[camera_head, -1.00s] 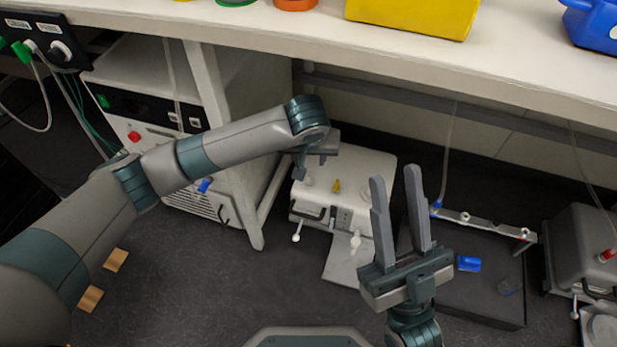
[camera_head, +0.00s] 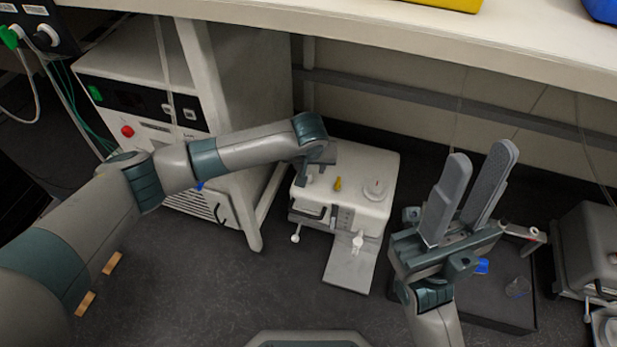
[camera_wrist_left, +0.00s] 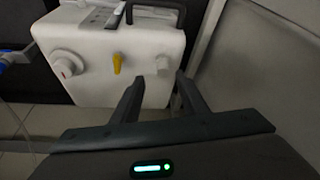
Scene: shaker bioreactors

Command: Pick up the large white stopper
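A white box-shaped unit (camera_head: 352,210) stands under the bench. On its top are a large round white stopper (camera_head: 375,189) on the right and a yellow piece (camera_head: 338,184) in the middle. In the left wrist view the large white stopper (camera_wrist_left: 66,64) is at the left, outside the fingers. My left gripper (camera_head: 308,172) is over the unit's left end, partly hidden by its own wrist. In its wrist view the fingers (camera_wrist_left: 160,92) are apart, with a smaller white knob (camera_wrist_left: 162,63) beyond the gap. My right gripper (camera_head: 481,158) is open and empty, pointing up, right of the unit.
The bench (camera_head: 400,38) overhangs the back. A large white cabinet (camera_head: 150,90) stands left of the unit. A dark tray (camera_head: 490,308) lies at right with a blue item (camera_head: 482,266), and another grey unit (camera_head: 590,245) stands at far right.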

